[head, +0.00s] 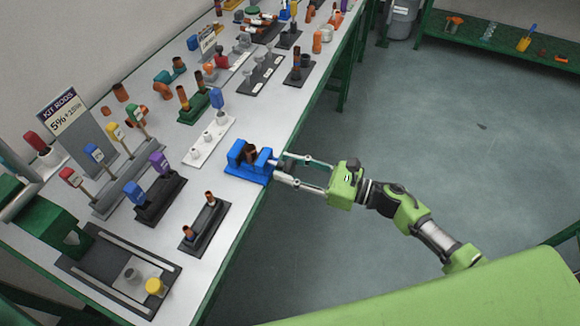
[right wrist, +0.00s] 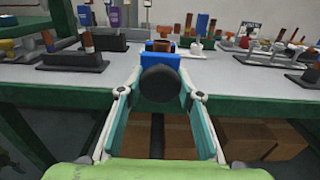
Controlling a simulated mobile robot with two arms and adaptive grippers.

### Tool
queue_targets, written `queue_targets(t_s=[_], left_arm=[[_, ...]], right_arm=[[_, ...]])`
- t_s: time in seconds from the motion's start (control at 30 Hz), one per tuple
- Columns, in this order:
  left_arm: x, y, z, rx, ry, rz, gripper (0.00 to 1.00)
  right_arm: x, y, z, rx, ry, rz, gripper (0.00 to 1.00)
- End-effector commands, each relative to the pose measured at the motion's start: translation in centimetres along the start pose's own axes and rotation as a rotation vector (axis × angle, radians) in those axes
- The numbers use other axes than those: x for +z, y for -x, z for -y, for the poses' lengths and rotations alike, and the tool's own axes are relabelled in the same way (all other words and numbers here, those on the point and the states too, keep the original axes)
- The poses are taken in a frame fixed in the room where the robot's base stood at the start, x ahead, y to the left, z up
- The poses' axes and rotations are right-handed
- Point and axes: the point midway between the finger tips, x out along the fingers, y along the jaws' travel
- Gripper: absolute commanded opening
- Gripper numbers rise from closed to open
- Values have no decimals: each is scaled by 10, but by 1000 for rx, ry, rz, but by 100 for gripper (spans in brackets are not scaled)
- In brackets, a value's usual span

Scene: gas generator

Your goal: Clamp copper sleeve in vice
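The blue vice (head: 247,170) stands at the front edge of the workbench. A brown copper-coloured piece (head: 250,153), apparently the sleeve, sits upright between its jaws; whether the jaws press on it I cannot tell. The vice also shows in the right wrist view (right wrist: 160,59), with a round black knob (right wrist: 160,84) facing me. My right gripper (head: 280,168) reaches in from the right at the front of the vice. Its fingers are spread wide, one on each side of the knob; I see no clear grip on it. My left gripper is not in view.
A black stand with two copper pieces (head: 205,222) and a white holder (head: 209,141) are near the vice. More coloured racks line the bench. A green rail (right wrist: 250,106) runs under the bench edge.

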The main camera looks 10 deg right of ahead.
Motion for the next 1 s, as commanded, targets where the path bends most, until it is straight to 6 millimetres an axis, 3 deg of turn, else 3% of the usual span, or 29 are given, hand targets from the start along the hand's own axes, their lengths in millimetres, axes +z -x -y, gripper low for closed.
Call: queue_targets(t_s=[0.47,1.0], left_arm=[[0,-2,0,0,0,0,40],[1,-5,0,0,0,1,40]], right_arm=[[0,0,0,0,-93,0,12],[1,0,0,0,-565,0,12]])
